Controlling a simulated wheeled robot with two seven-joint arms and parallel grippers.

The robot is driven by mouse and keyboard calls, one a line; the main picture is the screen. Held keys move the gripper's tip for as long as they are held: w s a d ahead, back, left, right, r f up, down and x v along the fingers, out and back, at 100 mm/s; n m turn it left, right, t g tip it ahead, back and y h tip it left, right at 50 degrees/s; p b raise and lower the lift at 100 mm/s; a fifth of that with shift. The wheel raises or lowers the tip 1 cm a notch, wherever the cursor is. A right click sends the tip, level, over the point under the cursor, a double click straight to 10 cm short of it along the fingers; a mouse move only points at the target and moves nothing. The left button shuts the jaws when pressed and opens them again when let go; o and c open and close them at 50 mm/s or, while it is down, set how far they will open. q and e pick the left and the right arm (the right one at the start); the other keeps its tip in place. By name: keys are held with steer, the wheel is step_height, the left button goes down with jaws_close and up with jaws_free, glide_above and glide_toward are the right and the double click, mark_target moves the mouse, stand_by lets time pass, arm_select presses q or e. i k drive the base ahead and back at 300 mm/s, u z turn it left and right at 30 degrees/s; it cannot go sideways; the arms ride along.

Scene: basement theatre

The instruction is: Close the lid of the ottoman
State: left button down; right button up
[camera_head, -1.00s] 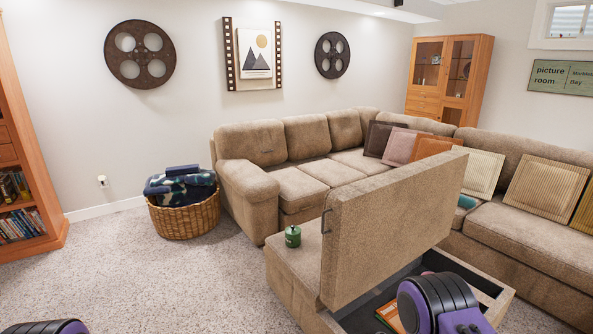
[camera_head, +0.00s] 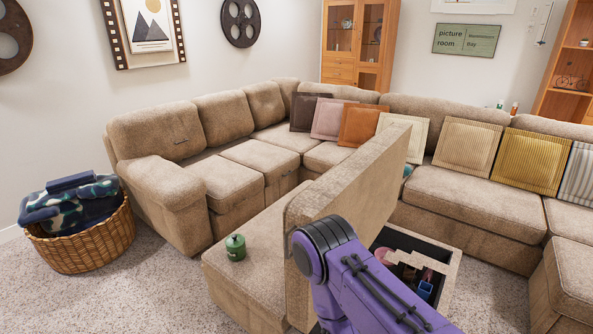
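The beige ottoman (camera_head: 240,277) stands in front of the sectional sofa. Its padded lid (camera_head: 360,180) stands raised on edge, tilted a little to the right. The open storage box (camera_head: 455,268) behind it shows several items inside, among them a blue one. A purple and black arm of mine crosses in front of the lid's lower part and hides part of the lid and the box. I cannot tell whether it touches the lid. Neither gripper's fingers can be seen.
A wicker basket (camera_head: 85,240) with blankets is at the left. The sofa (camera_head: 160,130) with several cushions wraps behind and to the right. Carpet (camera_head: 150,298) is clear at the front left.

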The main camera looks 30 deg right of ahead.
mark_target(362, 188)
steer(key=z, duration=0.5)
steer(key=i, duration=0.7)
steer(key=z, duration=0.75)
